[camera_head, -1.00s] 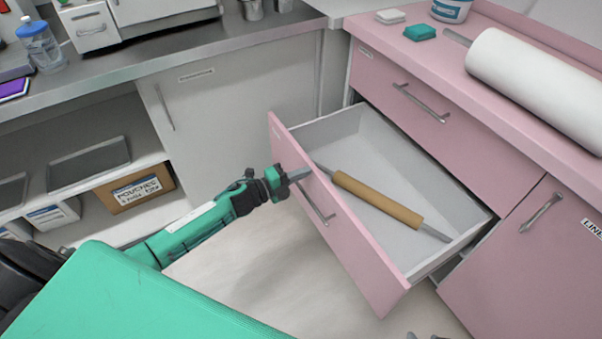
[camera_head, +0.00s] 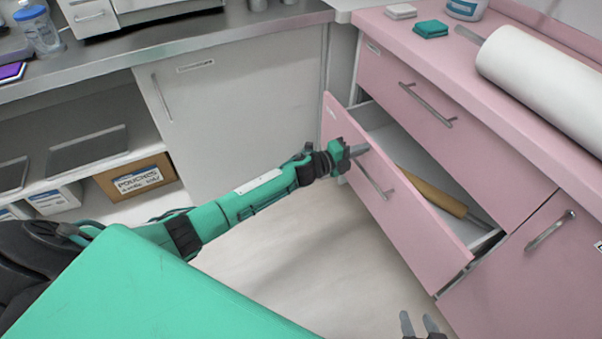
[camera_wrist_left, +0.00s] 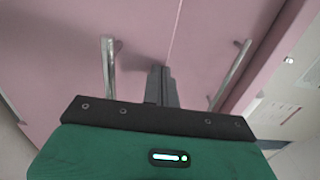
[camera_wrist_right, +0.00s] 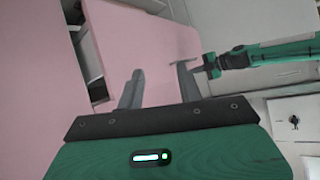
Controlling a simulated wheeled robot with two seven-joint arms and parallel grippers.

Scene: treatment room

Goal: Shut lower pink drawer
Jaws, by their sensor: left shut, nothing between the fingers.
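The lower pink drawer (camera_head: 425,225) is partly open, with its front standing out from the cabinet below the upper pink drawer (camera_head: 465,125). A brown roll on a metal rod (camera_head: 432,193) lies inside it, partly hidden by the front. My left gripper (camera_head: 359,151) is shut and empty, its tips at the outer face of the drawer front beside the bar handle (camera_head: 376,181). In the left wrist view its fingers (camera_wrist_left: 161,85) point at the pink front between two handles. My right gripper (camera_head: 418,325) is open and empty, low in front of the cabinet; it also shows in the right wrist view (camera_wrist_right: 160,85).
A pink cabinet door (camera_head: 520,280) stands right of the drawer. The pink counter holds a white roll (camera_head: 540,85) and a teal block (camera_head: 430,29). A white cupboard door (camera_head: 235,115) is at the left. Pale floor (camera_head: 300,250) lies clear in front.

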